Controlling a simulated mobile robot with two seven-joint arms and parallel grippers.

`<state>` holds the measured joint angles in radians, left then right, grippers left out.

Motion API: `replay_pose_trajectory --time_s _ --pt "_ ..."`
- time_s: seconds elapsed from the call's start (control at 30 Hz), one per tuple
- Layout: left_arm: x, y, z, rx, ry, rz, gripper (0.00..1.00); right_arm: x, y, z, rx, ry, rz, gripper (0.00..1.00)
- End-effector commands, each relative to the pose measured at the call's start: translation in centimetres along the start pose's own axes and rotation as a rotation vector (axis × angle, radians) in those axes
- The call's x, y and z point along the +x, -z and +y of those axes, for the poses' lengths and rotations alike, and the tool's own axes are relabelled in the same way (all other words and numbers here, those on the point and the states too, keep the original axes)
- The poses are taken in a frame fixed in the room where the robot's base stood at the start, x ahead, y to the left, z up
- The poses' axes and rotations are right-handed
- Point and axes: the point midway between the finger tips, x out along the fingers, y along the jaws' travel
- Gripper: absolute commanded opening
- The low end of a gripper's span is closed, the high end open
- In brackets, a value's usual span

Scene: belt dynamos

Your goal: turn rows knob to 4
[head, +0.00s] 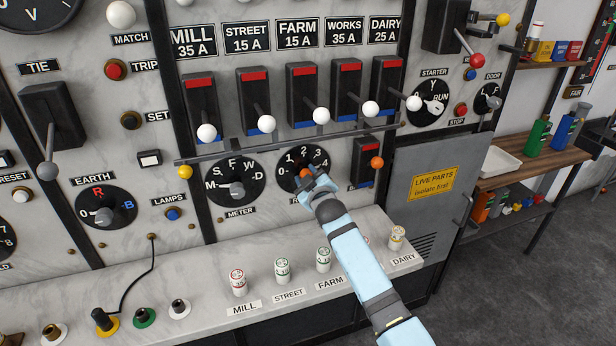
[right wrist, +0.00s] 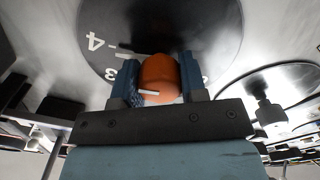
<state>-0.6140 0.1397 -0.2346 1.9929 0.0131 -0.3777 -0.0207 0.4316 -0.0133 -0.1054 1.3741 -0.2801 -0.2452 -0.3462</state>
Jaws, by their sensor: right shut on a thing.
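The rows knob (head: 304,173) is an orange knob on a round black dial (head: 288,182) in the middle of the panel. White numbers 0, 1, 2, 3 and 4 run around the dial; the label below is mostly hidden by my gripper. My right gripper (head: 312,182) reaches it from the lower right. In the right wrist view, its two blue fingers stand on either side of the orange knob (right wrist: 158,74) and are shut on it. A white mark shows on the knob, but I cannot tell which number it points to. My left gripper is not in view.
The meter knob (head: 236,189) is left of the dial. Several switch levers with white balls hang above, and an orange-tipped lever (head: 377,162) is close on the right. Labelled fuses, such as MILL (head: 238,282), stand on the marble ledge (head: 200,270) below.

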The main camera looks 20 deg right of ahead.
Motion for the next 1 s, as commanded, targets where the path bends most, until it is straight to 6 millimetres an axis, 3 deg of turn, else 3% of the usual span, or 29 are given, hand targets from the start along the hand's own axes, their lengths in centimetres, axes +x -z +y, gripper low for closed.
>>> replay_pose_trajectory --time_s 0.63,0.67,0.77,1.0 --pt "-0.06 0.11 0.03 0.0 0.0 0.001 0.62 -0.01 -0.03 -0.08 0.057 0.001 0.0 0.15" --pt "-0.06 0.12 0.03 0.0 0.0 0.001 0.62 -0.01 -0.03 -0.08 0.057 0.001 0.0 0.41" --pt "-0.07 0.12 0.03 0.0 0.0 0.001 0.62 -0.01 -0.03 -0.07 0.056 0.001 0.0 0.64" --pt "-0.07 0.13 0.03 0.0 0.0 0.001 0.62 0.0 -0.02 -0.02 0.055 0.0 0.0 0.65"
